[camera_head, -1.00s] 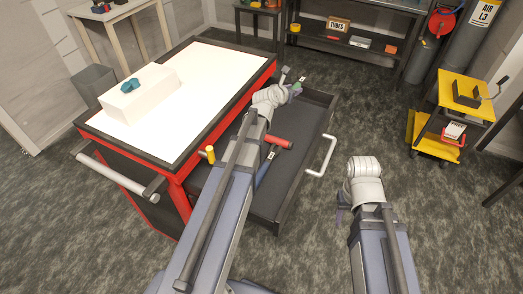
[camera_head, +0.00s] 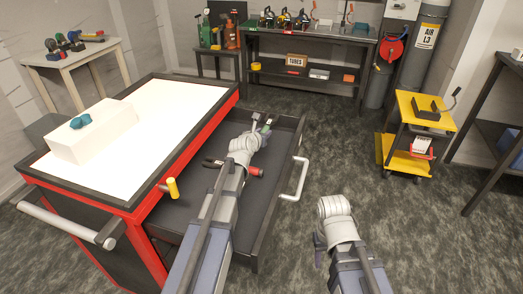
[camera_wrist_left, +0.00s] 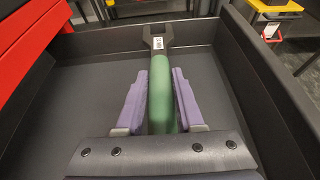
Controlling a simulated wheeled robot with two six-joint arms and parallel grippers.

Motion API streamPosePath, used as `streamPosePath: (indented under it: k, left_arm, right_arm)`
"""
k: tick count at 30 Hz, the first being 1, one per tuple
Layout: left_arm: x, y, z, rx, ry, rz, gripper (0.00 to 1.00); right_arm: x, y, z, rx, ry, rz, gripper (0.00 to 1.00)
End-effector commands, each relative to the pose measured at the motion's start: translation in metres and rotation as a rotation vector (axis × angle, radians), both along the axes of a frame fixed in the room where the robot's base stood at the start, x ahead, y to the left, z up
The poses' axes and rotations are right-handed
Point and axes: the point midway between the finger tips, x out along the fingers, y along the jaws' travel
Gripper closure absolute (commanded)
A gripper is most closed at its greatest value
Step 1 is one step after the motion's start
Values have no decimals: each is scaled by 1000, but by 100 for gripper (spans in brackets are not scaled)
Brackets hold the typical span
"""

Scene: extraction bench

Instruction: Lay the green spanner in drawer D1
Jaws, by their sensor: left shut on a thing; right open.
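My left gripper (camera_wrist_left: 160,97) is shut on the green handle of the spanner (camera_wrist_left: 161,90), its purple fingers on either side. The spanner's grey open-jaw head points away, towards a wall of the open drawer (camera_wrist_left: 98,65). I cannot tell whether the spanner touches the drawer floor. My right gripper (camera_head: 318,243) is open and empty, outside the drawer to the right, partly hidden by its wrist.
A red-handled tool (camera_head: 255,171) lies in the drawer beside my left arm. The drawer handle (camera_head: 296,180) sticks out on the right. The red cart's white top (camera_head: 150,120) carries a white block (camera_head: 92,135). A yellow trolley (camera_head: 405,155) stands right; floor between is clear.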

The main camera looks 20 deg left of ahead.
Motion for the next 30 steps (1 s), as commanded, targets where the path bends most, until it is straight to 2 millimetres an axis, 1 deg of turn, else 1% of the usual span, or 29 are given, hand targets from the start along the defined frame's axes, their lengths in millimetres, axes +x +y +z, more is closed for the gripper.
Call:
streamPosePath:
  k: [1, 5, 8, 16, 25, 29, 30]
  left_arm:
    - [0, 0, -4, 0, -1, 0, 100]
    - [0, 0, -3, 0, -1, 0, 100]
    - [0, 0, -9, 0, -1, 0, 100]
    - [0, 0, -40, 0, -1, 0, 100]
    - [0, 0, -39, 0, -1, 0, 100]
    - [0, 0, -44, 0, -1, 0, 100]
    - [0, 0, -42, 0, 0, 0, 59]
  right_arm:
    - [0, 0, -4, 0, 0, 0, 50]
    - [0, 0, -3, 0, 0, 0, 50]
    - [0, 0, -9, 0, 0, 0, 50]
    - [0, 0, -41, 0, 0, 0, 50]
    - [0, 0, -39, 0, 0, 0, 50]
    - [0, 0, -44, 0, 0, 0, 50]
    - [0, 0, -42, 0, 0, 0, 50]
